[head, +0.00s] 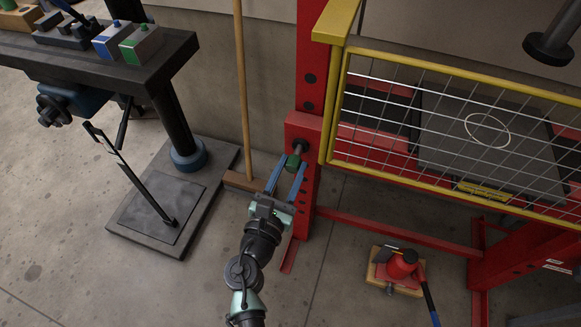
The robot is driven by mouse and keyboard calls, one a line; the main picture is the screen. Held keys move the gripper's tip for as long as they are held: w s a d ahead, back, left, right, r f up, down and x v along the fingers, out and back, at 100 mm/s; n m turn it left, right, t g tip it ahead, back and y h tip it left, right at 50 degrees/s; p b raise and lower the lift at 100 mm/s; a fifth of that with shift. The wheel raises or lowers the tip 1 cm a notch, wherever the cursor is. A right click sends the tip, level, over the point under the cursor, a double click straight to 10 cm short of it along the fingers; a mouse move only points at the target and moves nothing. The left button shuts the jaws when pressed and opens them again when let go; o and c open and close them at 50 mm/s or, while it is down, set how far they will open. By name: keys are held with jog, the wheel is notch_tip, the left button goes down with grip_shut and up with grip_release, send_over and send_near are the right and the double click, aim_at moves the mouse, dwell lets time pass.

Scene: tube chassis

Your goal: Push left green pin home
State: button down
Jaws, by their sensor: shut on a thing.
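The left green pin (293,162) is at the red left post (303,128) of the press frame. Its green grip shows between the tips of my gripper's blue fingers, and a short grey length of shaft (299,147) shows between the grip and the red block on the post. My gripper (289,167) is shut on the green grip, with the arm reaching up from the bottom of the head view. How deep the pin sits in its hole cannot be told.
A yellow-framed mesh guard (440,182) stands just right of the post. A wooden broom (243,90) leans behind my gripper.

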aim_at(296, 157)
dwell(0.4)
jog(key=x, duration=0.3)
jog(key=shift+w+b, duration=0.25)
jog(key=shift+b, duration=0.05)
jog(key=shift+r, duration=0.1)
jog(key=shift+c, duration=2.4)
grip_release()
jog(key=shift+w, duration=0.1)
